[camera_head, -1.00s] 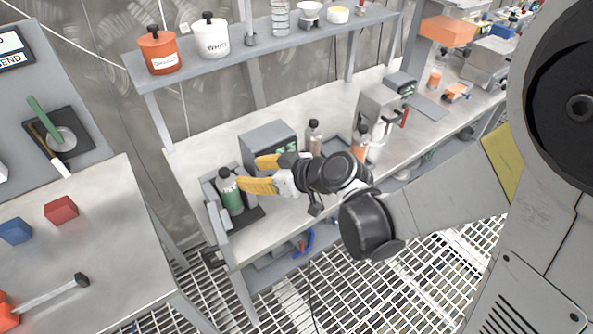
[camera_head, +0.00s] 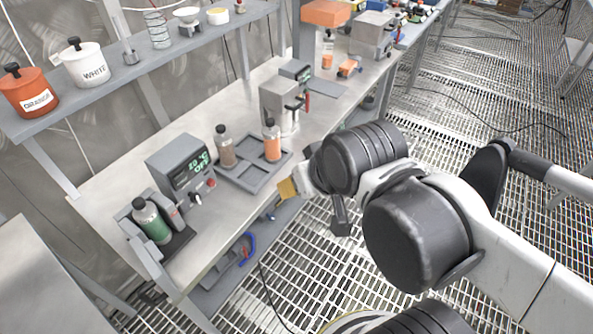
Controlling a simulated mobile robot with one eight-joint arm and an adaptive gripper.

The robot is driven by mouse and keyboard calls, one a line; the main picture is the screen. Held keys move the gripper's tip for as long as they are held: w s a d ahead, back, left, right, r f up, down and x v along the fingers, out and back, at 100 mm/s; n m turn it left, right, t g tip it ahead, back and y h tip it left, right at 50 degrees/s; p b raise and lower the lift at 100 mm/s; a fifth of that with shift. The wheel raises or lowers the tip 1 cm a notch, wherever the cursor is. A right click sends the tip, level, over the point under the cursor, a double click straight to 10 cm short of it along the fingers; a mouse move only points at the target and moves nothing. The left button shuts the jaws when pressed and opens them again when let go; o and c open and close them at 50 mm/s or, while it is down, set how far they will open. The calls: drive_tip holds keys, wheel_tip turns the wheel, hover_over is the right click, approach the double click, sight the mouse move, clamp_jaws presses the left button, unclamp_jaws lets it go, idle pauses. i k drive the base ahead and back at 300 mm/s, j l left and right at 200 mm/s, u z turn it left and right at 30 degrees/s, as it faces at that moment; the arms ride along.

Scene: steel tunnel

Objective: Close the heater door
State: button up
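The heater looks to be the grey box (camera_head: 160,165) with a green display reading about "10 °C OFF", at the left of the bench. In front of it a green bottle (camera_head: 152,222) stands on a dark base. An upright grey panel (camera_head: 146,256) stands beside the bottle on its left; it may be the open heater door, but I cannot tell for sure. My gripper (camera_head: 288,188) is to the right of the heater, near the bench's front edge and well apart from it.
A grey tray (camera_head: 243,181) with a brown bottle (camera_head: 225,148) and an orange bottle (camera_head: 271,141) is between heater and gripper. A grey machine (camera_head: 279,100) stands farther back. A shelf (camera_head: 120,72) with jars runs above. Open grated floor (camera_head: 300,260) lies in front.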

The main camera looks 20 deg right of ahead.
sight(148, 253)
drive_tip(key=j+u, duration=0.2)
drive_tip(key=j, duration=0.2)
drive_tip(key=i+j+u, duration=0.15)
drive_tip(key=j, duration=0.25)
drive_tip(key=i+j+u, duration=0.2)
drive_tip(key=j, duration=0.25)
drive_tip(key=k, duration=0.1)
